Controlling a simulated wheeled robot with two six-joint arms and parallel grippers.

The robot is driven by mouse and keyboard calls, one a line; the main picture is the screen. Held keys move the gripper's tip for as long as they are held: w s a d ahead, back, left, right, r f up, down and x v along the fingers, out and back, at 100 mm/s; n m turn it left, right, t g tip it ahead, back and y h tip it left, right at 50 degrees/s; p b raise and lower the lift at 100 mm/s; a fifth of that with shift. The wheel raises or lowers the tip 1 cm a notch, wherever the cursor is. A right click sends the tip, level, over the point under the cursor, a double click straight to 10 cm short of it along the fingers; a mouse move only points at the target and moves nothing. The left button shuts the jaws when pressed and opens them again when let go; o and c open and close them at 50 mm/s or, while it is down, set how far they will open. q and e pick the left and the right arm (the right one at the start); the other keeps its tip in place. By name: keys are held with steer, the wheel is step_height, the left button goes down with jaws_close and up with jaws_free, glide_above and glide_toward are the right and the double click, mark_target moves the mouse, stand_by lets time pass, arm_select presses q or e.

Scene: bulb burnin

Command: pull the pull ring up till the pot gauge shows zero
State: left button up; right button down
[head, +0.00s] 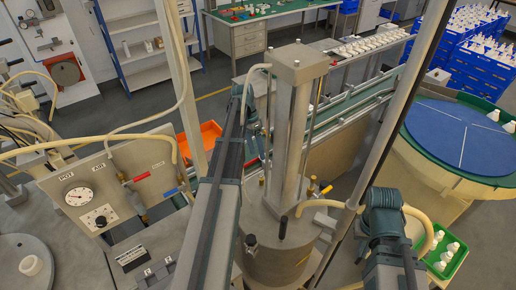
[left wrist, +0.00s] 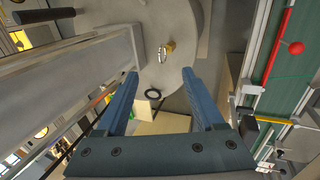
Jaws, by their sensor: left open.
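The pot (head: 275,262) is a large grey metal cylinder with a square column rising from its lid. In the left wrist view, a small bright metal pull ring (left wrist: 162,54) hangs beside a brass fitting (left wrist: 170,47) on the pot lid (left wrist: 185,20). My left gripper (left wrist: 161,75) is open and empty, its blue fingers spread either side of the line to the ring. The ring shows just beyond the fingertips, apart from them. The pot gauge (head: 80,197) is a white dial on the left panel; its needle is too small to read. My right gripper's fingers are not visible.
The square column (head: 292,135) and upright posts stand close to my left arm. A black ring (left wrist: 153,94) shows below the lid edge in the left wrist view. A round blue table (head: 460,135) is at the right. An orange bin (head: 200,140) stands behind the panel.

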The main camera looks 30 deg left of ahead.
arm_select(q)
steer(key=b+x, duration=0.9)
steer(key=x, duration=0.1)
steer(key=shift+r, duration=0.1)
jaws_close()
stand_by(1.6)
